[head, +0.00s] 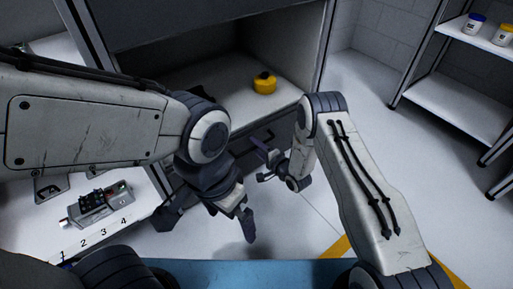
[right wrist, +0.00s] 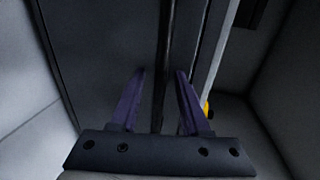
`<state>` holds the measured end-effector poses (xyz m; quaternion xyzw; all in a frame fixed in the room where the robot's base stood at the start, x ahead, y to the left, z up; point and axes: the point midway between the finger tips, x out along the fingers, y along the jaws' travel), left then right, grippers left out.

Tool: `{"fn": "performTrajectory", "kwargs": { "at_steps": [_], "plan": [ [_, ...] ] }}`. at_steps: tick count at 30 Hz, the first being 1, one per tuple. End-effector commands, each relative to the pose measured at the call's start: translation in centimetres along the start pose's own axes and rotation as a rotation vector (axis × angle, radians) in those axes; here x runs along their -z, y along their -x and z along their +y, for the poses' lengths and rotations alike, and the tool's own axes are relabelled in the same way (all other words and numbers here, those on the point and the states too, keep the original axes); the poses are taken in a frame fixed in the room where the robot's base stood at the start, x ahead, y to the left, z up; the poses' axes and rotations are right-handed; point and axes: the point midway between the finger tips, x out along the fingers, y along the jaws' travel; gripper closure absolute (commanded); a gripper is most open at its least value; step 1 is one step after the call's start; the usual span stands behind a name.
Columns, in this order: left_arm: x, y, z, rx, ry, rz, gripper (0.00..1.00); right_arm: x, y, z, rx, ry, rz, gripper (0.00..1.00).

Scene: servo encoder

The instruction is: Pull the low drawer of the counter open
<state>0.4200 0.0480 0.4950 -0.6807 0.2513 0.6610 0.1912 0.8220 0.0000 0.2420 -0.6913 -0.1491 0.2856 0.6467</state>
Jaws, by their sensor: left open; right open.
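The counter (head: 215,80) stands ahead with an open compartment. Its low drawer (head: 243,145) is the dark front below that compartment, partly hidden by my arms. In the right wrist view, a long dark bar (right wrist: 165,55), which looks like the drawer's handle, runs between the two purple fingers of my right gripper (right wrist: 158,100). I cannot tell whether the fingers touch it. In the head view, my right gripper (head: 263,163) is open in front of the drawer. My left gripper (head: 207,222) is open and empty, lower and nearer, pointing down.
A yellow round object (head: 264,82) sits in the compartment. At left, a white surface (head: 140,215) numbered in black carries a grey device (head: 100,204). A white shelf (head: 470,85) with jars stands at right. The floor (head: 375,125) between counter and shelf is clear.

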Motion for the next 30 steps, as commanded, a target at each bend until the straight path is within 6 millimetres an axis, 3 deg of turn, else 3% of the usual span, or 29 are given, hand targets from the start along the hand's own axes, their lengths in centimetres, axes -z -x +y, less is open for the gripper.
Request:
{"fn": "performTrajectory", "kwargs": {
  "at_steps": [3, 6, 7, 30],
  "plan": [
    [0.0, 0.03, 0.0, 0.0, 0.0, 0.0, 0.0, 0.01, 0.02, -0.04, 0.0, 0.0, 0.0, 0.58],
    [0.0, 0.03, 0.0, 0.0, 0.0, 0.0, 0.0, 0.0, 0.03, -0.03, 0.0, 0.001, 0.0, 0.96],
    [0.0, 0.03, 0.0, 0.0, 0.0, 0.0, 0.0, 0.0, 0.03, -0.03, 0.0, 0.001, 0.0, 1.0],
    [0.0, 0.03, 0.0, 0.0, 0.0, 0.0, 0.0, 0.0, 0.04, -0.01, 0.0, 0.001, 0.0, 1.0]
  ]
}}
